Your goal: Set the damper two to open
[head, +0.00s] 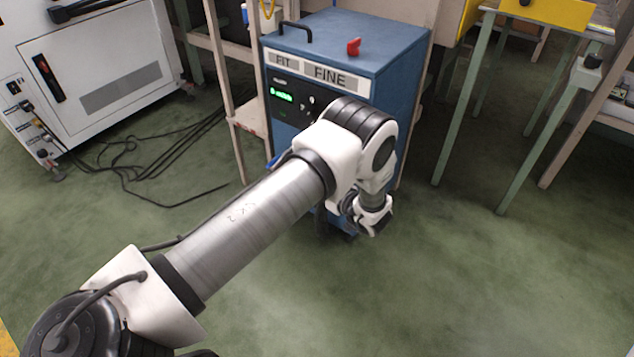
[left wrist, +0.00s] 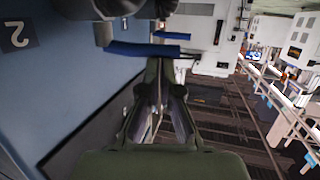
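A blue cabinet (head: 345,45) with "FIT" and "FINE" labels and a green display stands at the back middle in the head view. In the head view my left arm hides the cabinet's lower front and the gripper's fingers. My right gripper is out of view.
A red knob (head: 354,47) and a black handle (head: 295,28) are on the cabinet top. A white machine (head: 90,80) with loose black cables stands at the left. Green table legs (head: 462,95) stand at the right. The green floor in front is clear.

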